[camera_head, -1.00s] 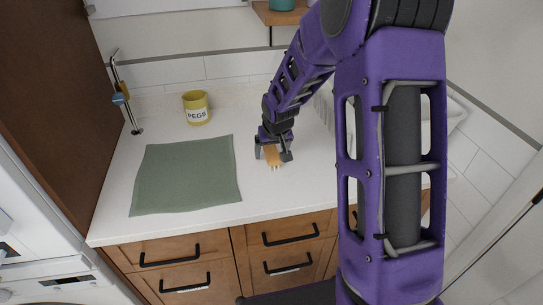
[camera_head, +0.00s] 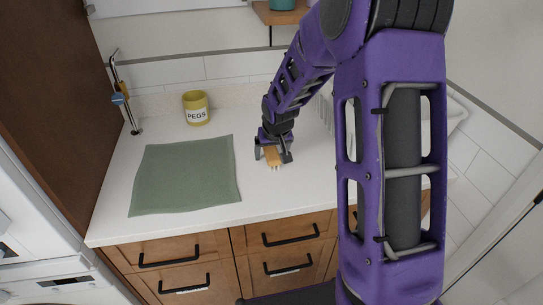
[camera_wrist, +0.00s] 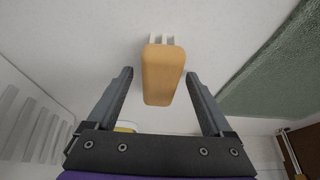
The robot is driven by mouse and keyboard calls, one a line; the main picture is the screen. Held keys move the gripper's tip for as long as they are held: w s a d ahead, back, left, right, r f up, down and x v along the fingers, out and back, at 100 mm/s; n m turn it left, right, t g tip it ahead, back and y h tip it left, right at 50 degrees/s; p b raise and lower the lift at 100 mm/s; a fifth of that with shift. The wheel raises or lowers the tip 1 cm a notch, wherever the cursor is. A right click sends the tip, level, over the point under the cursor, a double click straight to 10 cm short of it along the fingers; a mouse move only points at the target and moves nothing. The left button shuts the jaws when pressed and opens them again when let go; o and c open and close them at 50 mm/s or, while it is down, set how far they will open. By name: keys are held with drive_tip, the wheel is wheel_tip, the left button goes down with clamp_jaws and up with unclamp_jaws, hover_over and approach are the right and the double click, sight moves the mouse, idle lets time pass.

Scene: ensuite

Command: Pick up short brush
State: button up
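The short brush (camera_head: 273,156) has a tan wooden body and pale bristles. It is at my gripper (camera_head: 273,156) over the white counter, right of the green cloth. In the wrist view the brush (camera_wrist: 163,73) lies between and a little beyond the two fingers of my gripper (camera_wrist: 160,75). The fingers are spread, with a gap on each side of the brush. The white bristles show at its far end. I cannot tell whether the brush rests on the counter.
A green cloth (camera_head: 185,177) lies flat on the counter (camera_head: 225,220). A yellow PEGS pot (camera_head: 196,108) stands at the back. A metal stand (camera_head: 126,98) is at the left. A white ribbed rack (camera_wrist: 30,120) is at the left in the wrist view.

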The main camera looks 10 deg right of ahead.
sight(271, 151)
clamp_jaws()
drive_tip(key=shift+r, duration=0.1)
wheel_tip(271, 151, up, 10)
drive_tip(key=shift+r+p, duration=0.2)
drive_tip(key=shift+p, duration=0.6)
